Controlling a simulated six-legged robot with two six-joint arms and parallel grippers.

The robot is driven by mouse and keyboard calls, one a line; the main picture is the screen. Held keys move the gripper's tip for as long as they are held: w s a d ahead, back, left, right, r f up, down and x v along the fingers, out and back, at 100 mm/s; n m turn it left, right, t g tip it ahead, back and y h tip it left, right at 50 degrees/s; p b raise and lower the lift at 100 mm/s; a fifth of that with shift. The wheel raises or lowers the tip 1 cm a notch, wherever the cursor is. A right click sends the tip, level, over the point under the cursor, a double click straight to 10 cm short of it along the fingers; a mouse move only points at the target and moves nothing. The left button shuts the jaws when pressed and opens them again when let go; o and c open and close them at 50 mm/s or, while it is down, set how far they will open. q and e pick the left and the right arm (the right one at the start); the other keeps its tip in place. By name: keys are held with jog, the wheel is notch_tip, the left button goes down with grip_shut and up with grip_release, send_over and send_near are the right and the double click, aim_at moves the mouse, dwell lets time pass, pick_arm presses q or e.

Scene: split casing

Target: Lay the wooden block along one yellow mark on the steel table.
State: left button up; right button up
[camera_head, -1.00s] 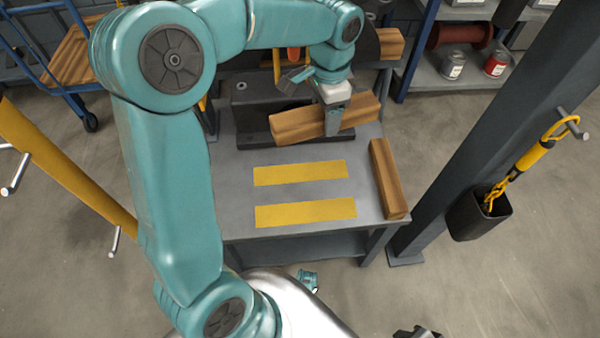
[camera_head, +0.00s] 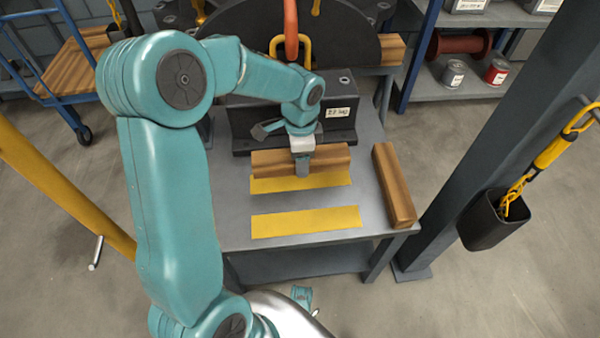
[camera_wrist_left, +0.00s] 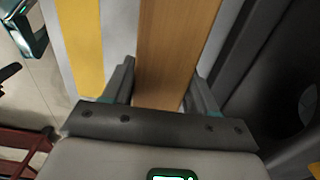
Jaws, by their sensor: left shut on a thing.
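My left gripper (camera_head: 302,170) is shut on a wooden block (camera_head: 270,162), gripping it near its middle. The block lies level in the head view, nearly parallel to the far yellow mark (camera_head: 335,180), and overlaps its back edge. I cannot tell whether it touches the steel table (camera_head: 237,205). The near yellow mark (camera_head: 305,222) is bare. In the left wrist view the block (camera_wrist_left: 175,45) runs between the fingers, with a yellow mark (camera_wrist_left: 83,45) beside it on the left and grey tabletop between.
A second wooden block (camera_head: 393,185) lies along the table's right edge. A dark casing (camera_head: 340,118) stands behind the held block, with a large dark half-disc piece (camera_head: 340,45) beyond. A grey post (camera_head: 490,130) rises right of the table. The table's front is clear.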

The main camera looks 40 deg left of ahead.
pick_arm(q)
notch_tip(320, 180, down, 5)
jog(key=shift+f+b, duration=0.1)
jog(key=shift+b, duration=0.8)
jog(key=shift+f, duration=0.25)
jog(key=o, duration=1.3)
jog(key=shift+r, duration=0.1)
notch_tip(320, 180, up, 12)
jog(key=p, duration=0.4)
jog(key=shift+r+p, duration=0.15)
jog(key=shift+p, duration=0.2)
